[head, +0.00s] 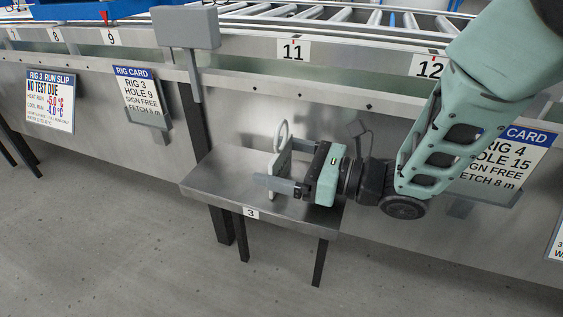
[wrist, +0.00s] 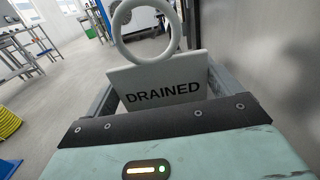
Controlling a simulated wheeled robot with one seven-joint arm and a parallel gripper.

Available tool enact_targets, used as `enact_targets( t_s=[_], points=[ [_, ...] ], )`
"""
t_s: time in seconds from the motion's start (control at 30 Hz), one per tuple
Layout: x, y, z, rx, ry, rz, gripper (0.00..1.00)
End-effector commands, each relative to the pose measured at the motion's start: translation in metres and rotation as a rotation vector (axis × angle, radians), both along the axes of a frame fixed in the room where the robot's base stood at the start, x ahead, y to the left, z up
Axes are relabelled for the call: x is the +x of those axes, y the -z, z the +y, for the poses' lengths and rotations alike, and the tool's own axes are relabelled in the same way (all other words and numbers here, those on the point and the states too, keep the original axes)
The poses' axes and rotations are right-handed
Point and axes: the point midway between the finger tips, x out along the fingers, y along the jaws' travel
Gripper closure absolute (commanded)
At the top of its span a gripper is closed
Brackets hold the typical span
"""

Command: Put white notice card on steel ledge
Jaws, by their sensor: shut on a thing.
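The white notice card (head: 281,162) stands upright between the fingers of my gripper (head: 277,182), with its ring handle on top. In the wrist view the card (wrist: 158,76) faces me, reads "DRAINED" and leans slightly to one side. My gripper (wrist: 163,92) is shut on it, one finger at each side edge. The steel ledge (head: 219,173), a small grey shelf marked 3, is directly below the gripper and card.
A grey panel on a post (head: 188,28) rises at the ledge's back left corner. The steel bench wall (head: 300,115) is behind the ledge. Sign cards hang there: Rig 3 (head: 141,92), a run slip (head: 50,101) and Rig 4 (head: 500,160). The ledge's left part is bare.

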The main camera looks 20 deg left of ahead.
Motion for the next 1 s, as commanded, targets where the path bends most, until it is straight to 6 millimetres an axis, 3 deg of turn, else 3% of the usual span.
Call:
enact_targets(
  t_s=[0.13,0.17,0.2,0.53,1.0],
  points=[
    [0.0,0.003,0.0,0.001,0.0,0.0,0.33],
    [0.0,0.002,0.0,0.0,0.0,0.0,0.04],
    [0.0,0.001,0.0,0.0,0.0,0.0,0.0],
    [0.0,-0.002,-0.003,-0.001,0.001,0.001,0.0],
    [-0.007,-0.002,-0.093,-0.002,0.004,0.005,0.0]
  ],
)
